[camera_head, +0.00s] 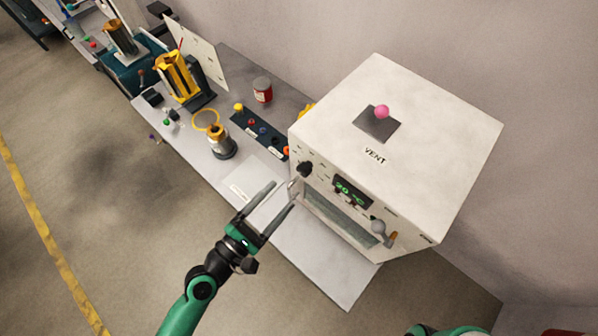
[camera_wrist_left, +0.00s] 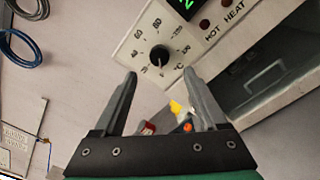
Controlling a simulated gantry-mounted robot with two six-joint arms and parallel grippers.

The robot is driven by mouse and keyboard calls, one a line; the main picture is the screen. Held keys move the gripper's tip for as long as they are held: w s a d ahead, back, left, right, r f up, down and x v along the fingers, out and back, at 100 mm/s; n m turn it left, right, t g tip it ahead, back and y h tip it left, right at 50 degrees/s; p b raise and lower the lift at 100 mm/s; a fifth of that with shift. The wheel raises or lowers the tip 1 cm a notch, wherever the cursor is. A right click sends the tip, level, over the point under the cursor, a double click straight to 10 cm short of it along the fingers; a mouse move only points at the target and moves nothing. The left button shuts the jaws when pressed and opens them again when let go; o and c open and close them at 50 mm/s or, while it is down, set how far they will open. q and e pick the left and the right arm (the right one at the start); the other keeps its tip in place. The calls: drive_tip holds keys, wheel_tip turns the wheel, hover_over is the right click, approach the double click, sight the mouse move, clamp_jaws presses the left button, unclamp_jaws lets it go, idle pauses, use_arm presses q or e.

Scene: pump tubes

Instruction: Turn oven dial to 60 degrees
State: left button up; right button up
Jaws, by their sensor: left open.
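The oven (camera_head: 440,150) is a large white box on the bench. Its black round dial (camera_head: 305,168) is on the upper left of the front panel, left of a green display (camera_head: 352,191) that appears to read 20 °C. In the left wrist view the dial (camera_wrist_left: 160,56) sits inside a printed scale, with 60 and 80 legible. A light pointer mark shows near its lower side. My left gripper (camera_head: 283,195) is open and empty in front of the panel. In the left wrist view its fingertips (camera_wrist_left: 160,78) are spread just below the dial, apparently apart from it. My right gripper is out of view.
A vent plate with a pink knob (camera_head: 381,112) is on the oven top. A grey-tipped handle (camera_head: 378,227) sticks out at the front right. Left along the bench (camera_head: 335,275) are a button panel (camera_head: 262,131), a red can (camera_head: 262,90) and a metal pump (camera_head: 221,143).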

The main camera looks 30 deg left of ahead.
sight(302, 173)
use_arm(q)
drive_tip(key=p+x, duration=0.1)
drive_tip(key=x, duration=0.7)
drive_tip(key=shift+w, duration=0.3)
clamp_jaws()
